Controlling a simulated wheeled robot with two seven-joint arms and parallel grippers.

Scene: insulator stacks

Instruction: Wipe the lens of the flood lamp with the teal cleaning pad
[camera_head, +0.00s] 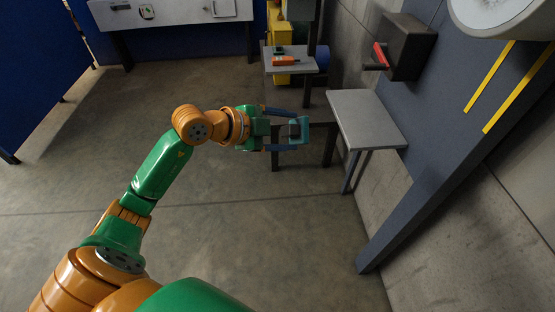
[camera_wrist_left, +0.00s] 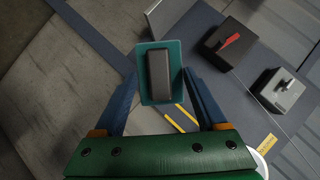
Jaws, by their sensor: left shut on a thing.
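My left gripper (camera_head: 295,130) is shut on the teal cleaning pad (camera_head: 304,130) and holds it in the air, left of the small grey table. In the left wrist view the pad (camera_wrist_left: 146,88) is a teal rectangle with a dark block grip (camera_wrist_left: 159,70) between my two blue fingers. A round, pale-faced thing with a grey rim (camera_head: 490,12) is cut off at the top right of the head view. I cannot tell whether it is the flood lamp's lens. My right gripper is not in view.
A small grey table (camera_head: 368,117) stands by the wall. A dark box with a red handle (camera_head: 410,48) sits on the blue-grey panel (camera_head: 415,180) with yellow stripes. The wrist view shows a grey lever box (camera_wrist_left: 277,91). An orange tool (camera_head: 285,61) lies farther back. Floor at left is clear.

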